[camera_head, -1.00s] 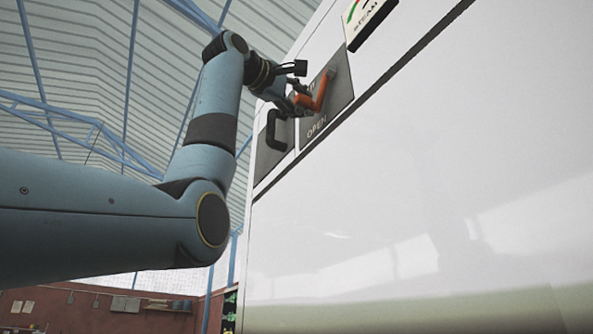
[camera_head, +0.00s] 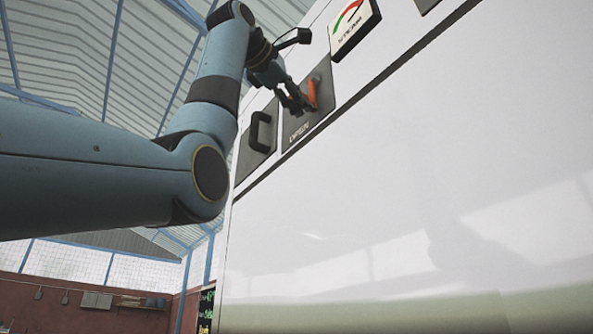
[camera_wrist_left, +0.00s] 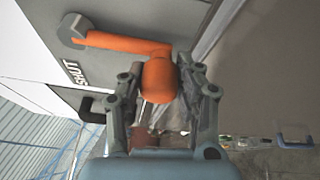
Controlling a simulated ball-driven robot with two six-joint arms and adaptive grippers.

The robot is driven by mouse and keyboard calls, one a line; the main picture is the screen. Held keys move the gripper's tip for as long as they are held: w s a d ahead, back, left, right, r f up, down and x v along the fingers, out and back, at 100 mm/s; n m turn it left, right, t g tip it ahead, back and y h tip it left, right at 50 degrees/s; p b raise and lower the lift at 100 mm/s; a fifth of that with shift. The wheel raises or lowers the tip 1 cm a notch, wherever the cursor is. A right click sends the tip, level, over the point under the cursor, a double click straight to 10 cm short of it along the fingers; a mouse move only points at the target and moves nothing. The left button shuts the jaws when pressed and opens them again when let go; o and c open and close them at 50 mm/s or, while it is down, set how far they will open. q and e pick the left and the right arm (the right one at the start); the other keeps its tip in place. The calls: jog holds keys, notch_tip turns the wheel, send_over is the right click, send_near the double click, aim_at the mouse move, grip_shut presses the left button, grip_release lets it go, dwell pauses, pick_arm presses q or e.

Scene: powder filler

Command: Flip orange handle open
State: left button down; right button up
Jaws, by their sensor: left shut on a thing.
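The orange handle (camera_head: 313,94) is on a dark grey plate (camera_head: 322,113) on the upper part of the white machine. The plate carries the word OPEN below the handle in the head view. In the left wrist view the handle's orange arm (camera_wrist_left: 125,43) runs from a grey pivot at the upper left to a rounded orange knob (camera_wrist_left: 159,80). The word SHUT shows beside it on the plate. My left gripper (camera_head: 301,101) is at the handle's free end, its two fingers on either side of the knob in the left wrist view (camera_wrist_left: 160,92). My right gripper is out of view.
A black pull handle (camera_head: 260,132) sits on a grey panel left of the plate. A steam gauge (camera_head: 354,25) is above right. The broad white face (camera_head: 400,200) below is clear.

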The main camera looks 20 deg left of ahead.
pick_arm(q)
jog(key=shift+f, duration=0.1)
jog(key=c, duration=0.9)
grip_release()
jog(key=v, duration=1.2)
